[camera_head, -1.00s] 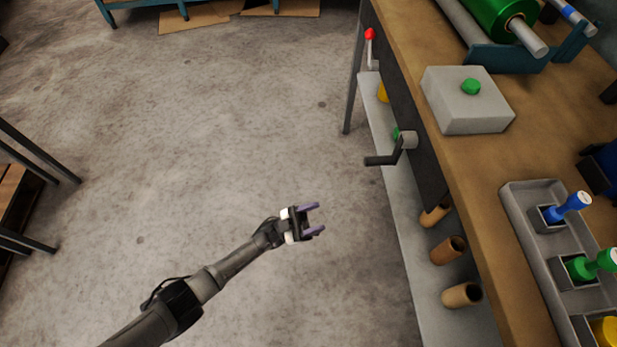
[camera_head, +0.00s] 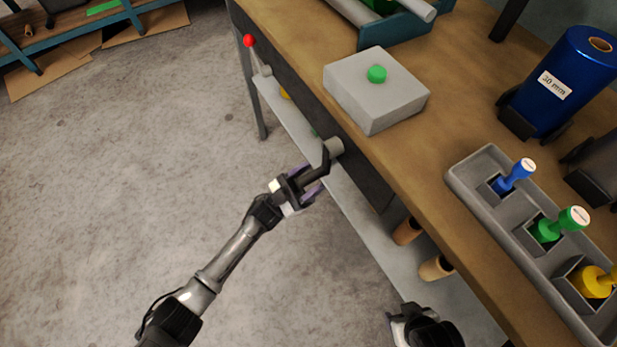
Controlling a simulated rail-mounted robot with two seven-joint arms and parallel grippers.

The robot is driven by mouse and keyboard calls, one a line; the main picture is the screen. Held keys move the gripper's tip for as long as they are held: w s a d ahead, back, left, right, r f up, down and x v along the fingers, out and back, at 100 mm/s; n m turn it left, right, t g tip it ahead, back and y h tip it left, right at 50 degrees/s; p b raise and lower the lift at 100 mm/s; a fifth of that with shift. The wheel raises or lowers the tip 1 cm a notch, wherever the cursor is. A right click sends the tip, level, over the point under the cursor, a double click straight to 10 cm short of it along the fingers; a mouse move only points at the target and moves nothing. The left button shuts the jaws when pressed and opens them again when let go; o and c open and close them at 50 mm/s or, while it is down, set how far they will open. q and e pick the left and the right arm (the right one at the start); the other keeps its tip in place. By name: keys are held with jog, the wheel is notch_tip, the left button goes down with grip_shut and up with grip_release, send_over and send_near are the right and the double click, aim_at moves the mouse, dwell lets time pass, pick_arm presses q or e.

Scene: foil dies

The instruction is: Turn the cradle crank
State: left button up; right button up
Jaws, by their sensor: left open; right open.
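The crank (camera_head: 326,158) sticks out from the dark front side of the bench, below the grey box with the green button. It has a pale round hub, a dark arm and a dark handle pointing down-left. My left gripper (camera_head: 307,184) is open at the outer end of this handle, with its purple fingers on either side of it. Whether the fingers touch the handle cannot be told. Part of my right arm (camera_head: 425,330) shows at the bottom edge, but no fingers of its gripper can be made out.
The grey box (camera_head: 375,95) stands on the wooden bench (camera_head: 440,150). A lever with a red knob (camera_head: 249,41) is at the bench's far end. A grey tray (camera_head: 465,178) holds blue, green and yellow handled pieces. Brown tubes (camera_head: 407,231) lie on the lower shelf. The floor at left is clear.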

pick_arm(q)
jog(key=shift+w, duration=0.1)
grip_shut()
dwell(0.5)
